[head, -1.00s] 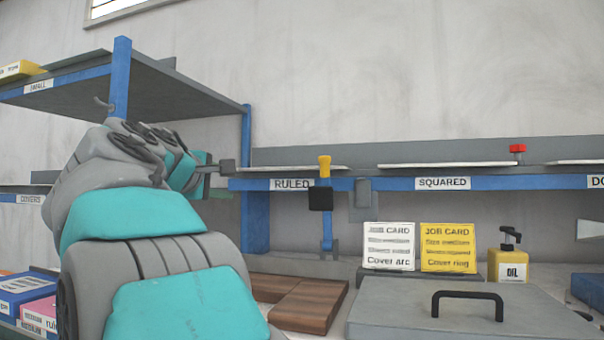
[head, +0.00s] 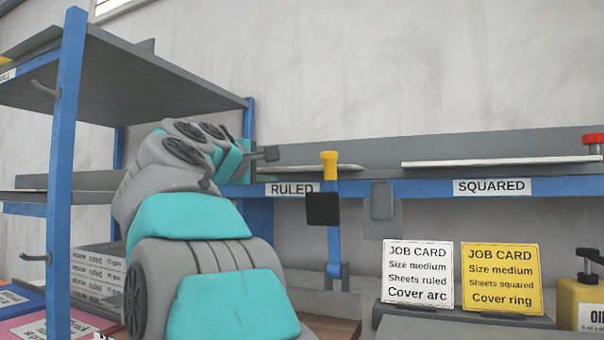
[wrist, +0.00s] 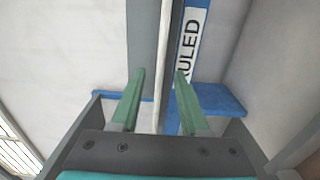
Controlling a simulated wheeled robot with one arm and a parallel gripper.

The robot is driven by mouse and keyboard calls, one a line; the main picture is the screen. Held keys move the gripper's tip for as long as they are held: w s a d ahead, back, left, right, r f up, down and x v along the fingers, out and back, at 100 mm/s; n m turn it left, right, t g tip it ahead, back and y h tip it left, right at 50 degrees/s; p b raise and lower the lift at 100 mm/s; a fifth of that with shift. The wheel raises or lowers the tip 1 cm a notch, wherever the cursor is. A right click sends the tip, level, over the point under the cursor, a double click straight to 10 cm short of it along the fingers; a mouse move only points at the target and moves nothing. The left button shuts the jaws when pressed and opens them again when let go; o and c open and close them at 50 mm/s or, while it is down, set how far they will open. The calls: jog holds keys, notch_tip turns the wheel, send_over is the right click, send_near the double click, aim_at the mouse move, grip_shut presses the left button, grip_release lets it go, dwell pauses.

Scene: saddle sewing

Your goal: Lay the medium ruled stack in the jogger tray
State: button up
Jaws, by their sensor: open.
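A thin white stack (head: 345,169) lies on the shelf over the RULED label (head: 292,189), seen edge-on; its size cannot be read. My gripper (head: 270,153) is at the left end of this shelf, just left of and a little above the stack in the head view. In the wrist view my gripper (wrist: 160,95) is open, with green fingers apart. A pale strip (wrist: 165,60), likely the stack's edge, runs between them beside the RULED label. Nothing is held. I cannot make out the jogger tray in the current views.
A yellow-topped clamp (head: 329,165) stands at the shelf front, right of my gripper. A blue rack post (head: 66,170) is at left. Two job cards, white (head: 418,274) and yellow (head: 500,285), stand below; the white one reads medium, ruled, cover arc.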

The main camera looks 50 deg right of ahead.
aim_at(272, 169)
jog(key=w+d, duration=0.1)
jog(key=d, duration=0.1)
jog(key=w+d, duration=0.1)
jog(key=d, duration=0.1)
jog(key=shift+w+f+p, duration=0.1)
jog(key=shift+w+p, duration=0.1)
jog(key=shift+p, duration=0.15)
jog(key=shift+d, duration=0.45)
jog(key=shift+c, duration=0.3)
grip_shut()
dwell(0.4)
